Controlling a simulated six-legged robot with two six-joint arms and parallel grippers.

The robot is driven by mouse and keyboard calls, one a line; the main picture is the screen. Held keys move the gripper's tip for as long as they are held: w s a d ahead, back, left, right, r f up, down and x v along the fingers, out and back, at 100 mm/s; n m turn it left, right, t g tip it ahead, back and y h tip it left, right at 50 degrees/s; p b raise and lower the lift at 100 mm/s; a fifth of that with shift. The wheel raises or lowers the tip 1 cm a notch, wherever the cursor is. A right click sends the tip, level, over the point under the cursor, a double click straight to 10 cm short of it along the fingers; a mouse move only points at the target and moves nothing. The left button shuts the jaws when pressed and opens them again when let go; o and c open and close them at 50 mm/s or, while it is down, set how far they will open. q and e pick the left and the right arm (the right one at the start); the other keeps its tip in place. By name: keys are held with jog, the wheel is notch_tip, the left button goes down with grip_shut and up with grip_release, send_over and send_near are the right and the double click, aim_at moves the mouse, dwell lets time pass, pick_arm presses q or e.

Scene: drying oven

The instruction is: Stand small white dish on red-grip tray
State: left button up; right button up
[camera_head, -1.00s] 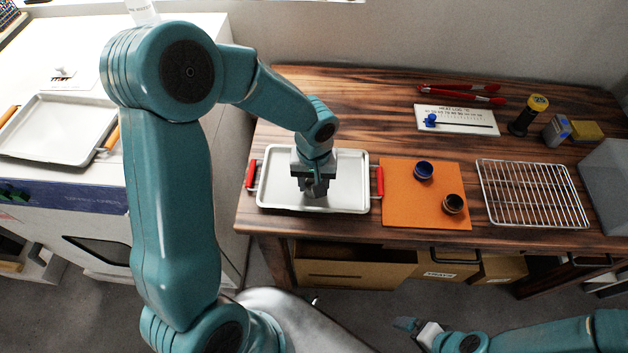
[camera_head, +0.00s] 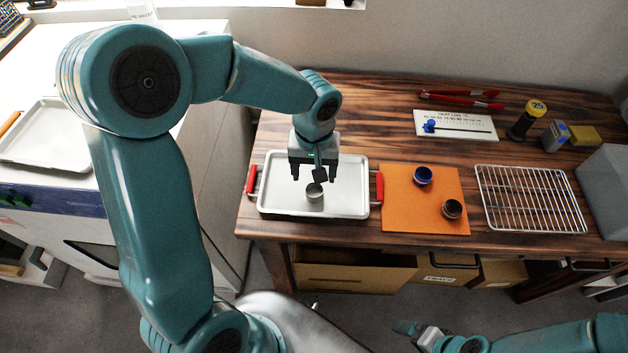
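The red-grip tray (camera_head: 280,203) is white with a red handle at each end and lies on the left part of the wooden bench. The small white dish (camera_head: 314,195) stands on the tray near its middle, looking greyish and upright. My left gripper (camera_head: 313,176) is open and empty just above and behind the dish, its fingers spread apart and clear of it. My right gripper (camera_head: 408,328) is low in front of the bench, far from the tray; its fingers are too small to read.
An orange mat (camera_head: 405,215) with a blue cup (camera_head: 423,176) and a dark cup (camera_head: 452,209) lies right of the tray. A wire rack (camera_head: 530,200) is further right. Another white tray (camera_head: 45,140) sits on the cabinet at left. Red tongs (camera_head: 460,99) lie at the back.

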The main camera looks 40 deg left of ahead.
pick_arm(q)
notch_tip(320, 180, up, 5)
jog(key=shift+r, duration=0.1)
dwell(0.7)
